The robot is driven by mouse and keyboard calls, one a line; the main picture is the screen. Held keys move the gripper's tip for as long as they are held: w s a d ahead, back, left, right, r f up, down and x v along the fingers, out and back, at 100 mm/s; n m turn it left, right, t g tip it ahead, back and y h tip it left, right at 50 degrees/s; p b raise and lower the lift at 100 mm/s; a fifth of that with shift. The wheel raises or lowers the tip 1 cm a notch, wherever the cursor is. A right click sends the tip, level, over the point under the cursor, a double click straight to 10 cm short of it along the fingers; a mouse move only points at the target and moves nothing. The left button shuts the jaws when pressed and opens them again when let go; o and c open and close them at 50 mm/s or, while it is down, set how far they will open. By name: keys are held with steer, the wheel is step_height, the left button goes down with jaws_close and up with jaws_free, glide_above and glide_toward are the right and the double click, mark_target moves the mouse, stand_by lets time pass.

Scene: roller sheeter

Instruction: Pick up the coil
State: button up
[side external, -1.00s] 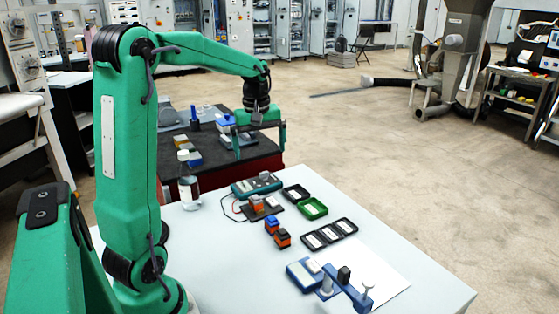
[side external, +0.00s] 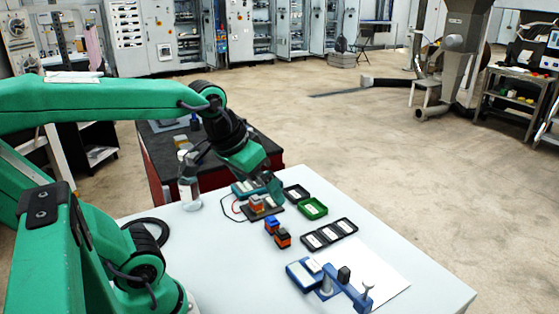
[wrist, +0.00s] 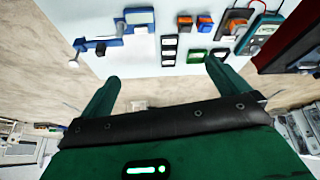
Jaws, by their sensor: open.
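No part is marked as the coil, so I cannot tell which it is. A small blue-topped block (side external: 271,224) and an orange-and-black block (side external: 283,239) stand close together on the table. Another orange block (side external: 257,203) sits on a dark board wired to a teal meter (side external: 240,188). In the wrist view the blue block (wrist: 184,23) and the orange block (wrist: 205,23) are near the top, beyond my fingertips. My gripper (wrist: 160,72) is open and empty, its fingers apart. In the side view it is tilted near the meter and partly covers it.
An open green tray (side external: 313,208), a black tray (side external: 297,192) and a black three-part tray (side external: 330,234) lie to the right. A clear bottle (side external: 189,192) stands at the left.

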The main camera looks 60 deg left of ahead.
steer(key=shift+s+d+f+m+t, duration=0.15)
steer(key=shift+s+d+f+m, duration=0.15)
steer(key=shift+s+d+m, duration=0.25)
steer(key=shift+s+d+f+m+t, duration=0.15)
steer(key=shift+s+d+f+m, duration=0.1)
steer(key=shift+s+d+m, duration=0.3)
steer(key=shift+s+a, duration=0.1)
steer(key=c, duration=0.8)
steer(key=shift+a, duration=0.1)
